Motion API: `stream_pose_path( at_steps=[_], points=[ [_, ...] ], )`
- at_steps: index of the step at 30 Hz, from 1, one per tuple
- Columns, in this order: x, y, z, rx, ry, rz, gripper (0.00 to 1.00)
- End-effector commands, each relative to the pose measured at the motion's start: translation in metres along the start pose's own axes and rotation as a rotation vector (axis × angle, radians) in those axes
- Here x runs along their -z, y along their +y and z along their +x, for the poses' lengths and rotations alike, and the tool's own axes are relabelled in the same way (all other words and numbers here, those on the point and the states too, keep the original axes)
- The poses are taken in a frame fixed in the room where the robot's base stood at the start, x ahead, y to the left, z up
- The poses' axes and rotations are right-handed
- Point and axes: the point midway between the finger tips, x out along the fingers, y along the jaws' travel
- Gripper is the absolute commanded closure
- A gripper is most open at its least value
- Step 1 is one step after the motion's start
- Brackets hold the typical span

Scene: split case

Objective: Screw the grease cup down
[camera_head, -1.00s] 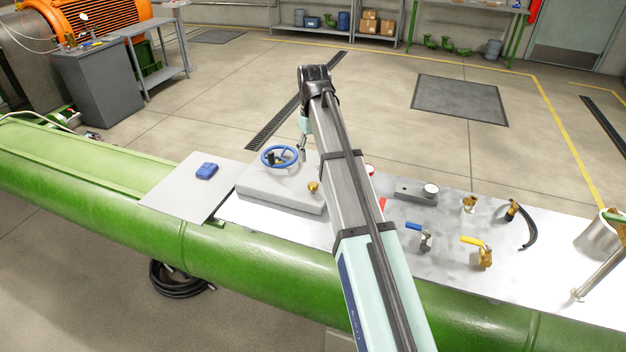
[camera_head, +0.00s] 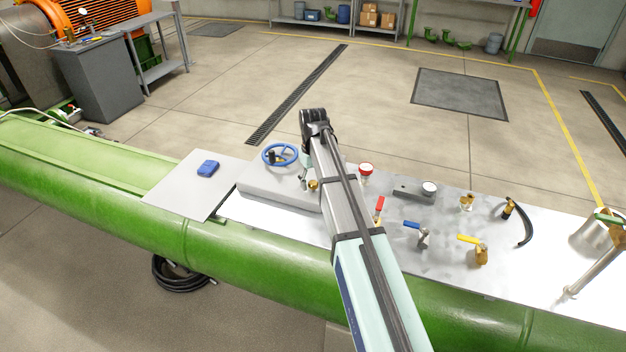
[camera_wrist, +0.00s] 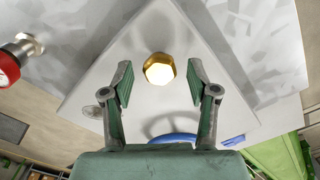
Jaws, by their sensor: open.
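The grease cup is a small brass hex-headed piece (camera_head: 313,184) on the grey block (camera_head: 262,190) near its right end. In the wrist view the cup (camera_wrist: 159,70) is upper centre, seen from above with a bright top. My gripper (camera_wrist: 159,80) is open, with one green-padded finger to each side of the cup and clear gaps on both sides. The cup appears slightly beyond the fingertips; I cannot tell the height gap. In the head view my arm hides most of the gripper.
A blue handwheel (camera_head: 280,155) stands on the same block, left of the cup. A red-capped gauge (camera_head: 366,170) and red (camera_head: 379,205), blue (camera_head: 412,225) and yellow (camera_head: 471,240) valve handles lie to the right. A blue object (camera_head: 208,168) rests on the left plate.

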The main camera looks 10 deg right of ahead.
Motion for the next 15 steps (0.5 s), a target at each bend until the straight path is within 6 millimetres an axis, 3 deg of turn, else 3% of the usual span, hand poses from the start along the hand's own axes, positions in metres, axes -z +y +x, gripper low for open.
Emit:
stream_pose_path(
  at_steps=[3,4,8,9,15],
  points=[
    [0.0000,0.0000,0.0000,0.000,0.000,0.000,0.41],
    [0.0000,0.0000,0.0000,0.000,0.000,0.000,0.48],
    [0.0000,0.0000,-0.0001,0.000,0.000,0.000,0.94],
    [0.0000,0.0000,-0.0001,0.000,0.000,0.000,1.00],
    [0.0001,0.0001,0.0001,0.000,0.000,0.022,1.00]
  ],
)
